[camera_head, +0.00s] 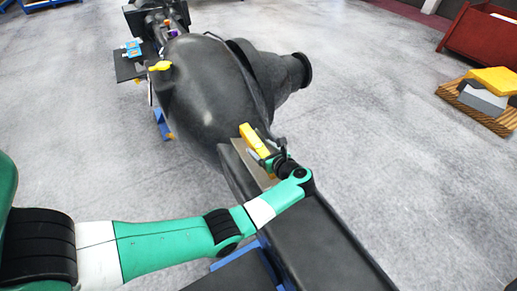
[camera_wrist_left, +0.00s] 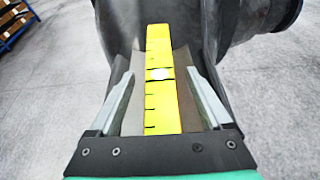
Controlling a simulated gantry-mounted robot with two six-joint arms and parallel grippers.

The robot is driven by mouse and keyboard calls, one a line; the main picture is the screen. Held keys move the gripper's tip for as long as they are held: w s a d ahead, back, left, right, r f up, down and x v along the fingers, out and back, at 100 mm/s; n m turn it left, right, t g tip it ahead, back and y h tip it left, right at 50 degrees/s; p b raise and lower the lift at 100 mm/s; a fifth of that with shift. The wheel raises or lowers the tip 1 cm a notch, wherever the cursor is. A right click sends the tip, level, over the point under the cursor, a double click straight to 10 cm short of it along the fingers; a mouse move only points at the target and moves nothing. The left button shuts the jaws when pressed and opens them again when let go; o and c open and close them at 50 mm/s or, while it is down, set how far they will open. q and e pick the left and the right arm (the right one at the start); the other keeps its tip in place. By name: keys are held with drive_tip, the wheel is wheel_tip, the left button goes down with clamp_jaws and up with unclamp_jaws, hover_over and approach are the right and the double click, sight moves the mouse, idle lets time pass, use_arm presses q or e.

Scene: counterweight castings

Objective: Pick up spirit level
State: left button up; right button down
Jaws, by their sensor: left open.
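The spirit level (camera_head: 253,140) is a yellow bar lying on a flat ledge of the large dark casting (camera_head: 205,85). In the left wrist view the yellow spirit level (camera_wrist_left: 160,85) runs lengthwise between my fingers, with dark marks along one edge and a pale vial near its middle. My left gripper (camera_head: 266,156) is at the near end of the level. In the left wrist view its two grey fingers are open, one on each side of the level, with gaps on both sides. My right gripper is in neither view.
A long dark beam (camera_head: 325,230) of the casting runs toward the lower right. A yellow knob (camera_head: 160,66) and a blue item (camera_head: 132,47) sit on the casting's left side. A pallet (camera_head: 480,103) with yellow and grey blocks and a red bin (camera_head: 482,42) stand at the right.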

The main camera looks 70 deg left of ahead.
use_arm(q)
clamp_jaws()
idle(1.3)
